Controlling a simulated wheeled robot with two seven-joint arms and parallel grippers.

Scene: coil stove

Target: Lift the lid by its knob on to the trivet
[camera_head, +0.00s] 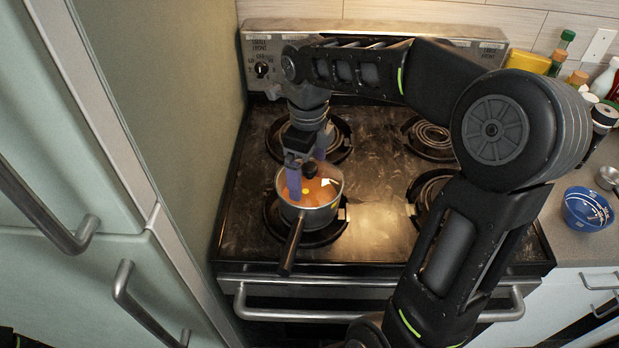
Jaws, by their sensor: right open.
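A saucepan (312,222) stands on the front left burner, its dark handle (291,248) pointing toward the front of the stove. Orange contents show in it, apparently through a clear lid (326,194); the lid's rim is hard to make out. A dark round knob (310,170) shows above the middle of the pan. My right gripper (307,173) points down over the pan, open, with its purplish fingers on either side of the knob. I cannot tell whether they touch it. I do not see a trivet; my right arm hides part of the stove. My left gripper is not in view.
The rear left burner (337,140) and rear right burner (432,137) are empty. My arm partly covers the front right burner (424,192). A tall cabinet (165,90) borders the stove's left.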

